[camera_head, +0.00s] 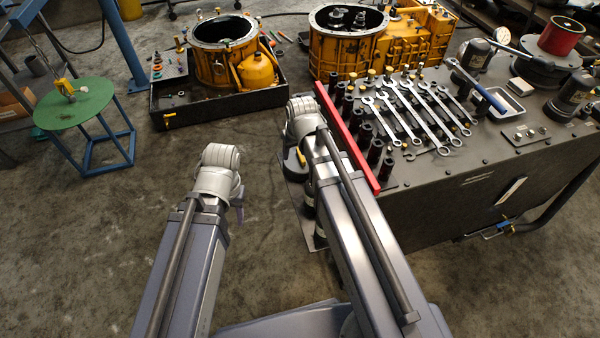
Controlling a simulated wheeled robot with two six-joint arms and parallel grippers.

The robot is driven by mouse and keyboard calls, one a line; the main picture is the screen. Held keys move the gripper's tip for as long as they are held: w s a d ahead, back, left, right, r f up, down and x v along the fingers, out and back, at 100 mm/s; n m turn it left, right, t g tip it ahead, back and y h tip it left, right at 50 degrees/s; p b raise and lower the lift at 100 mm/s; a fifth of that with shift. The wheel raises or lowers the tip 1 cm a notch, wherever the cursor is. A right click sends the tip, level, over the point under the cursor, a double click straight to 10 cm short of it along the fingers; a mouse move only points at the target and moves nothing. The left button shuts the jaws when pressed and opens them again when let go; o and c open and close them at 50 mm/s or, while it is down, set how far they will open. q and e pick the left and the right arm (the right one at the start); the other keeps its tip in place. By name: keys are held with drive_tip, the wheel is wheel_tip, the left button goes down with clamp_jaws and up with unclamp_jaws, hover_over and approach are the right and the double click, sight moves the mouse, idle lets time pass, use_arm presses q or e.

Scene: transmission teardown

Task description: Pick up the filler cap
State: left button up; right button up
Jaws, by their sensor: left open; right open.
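I cannot make out the filler cap for certain in the head view. A yellow rounded canister (257,70) with a small top stands beside an open yellow housing (222,55) in a black tray (215,112) at the back. My two arms reach up from the bottom edge and end in pale joints. Both grippers are hidden behind my own arm links, so I see no fingertips. My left arm's joint is over bare floor. My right arm's joint is close to the red bar at the bench's left edge.
A dark bench (470,210) on the right carries several wrenches, sockets, a red bar (347,138) and a small white tray (499,104). A larger yellow gearbox housing (345,52) stands behind it. A green round-topped stool (75,103) stands left. The floor at lower left is clear.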

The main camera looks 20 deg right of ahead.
drive_tip(key=t+b, duration=0.1)
drive_tip(key=b, duration=0.1)
hover_over(301, 160)
drive_tip(key=d, duration=0.1)
drive_tip(key=f, duration=0.1)
drive_tip(key=s+f, duration=0.1)
drive_tip(key=shift+f+m, duration=0.4)
drive_tip(key=b+x, duration=0.7)
drive_tip(key=x, duration=0.1)
drive_tip(key=shift+a, duration=0.1)
use_arm(q)
wheel_tip(301, 160, down, 11)
drive_tip(key=shift+r, duration=0.15)
use_arm(e)
drive_tip(key=shift+r, duration=0.15)
clamp_jaws()
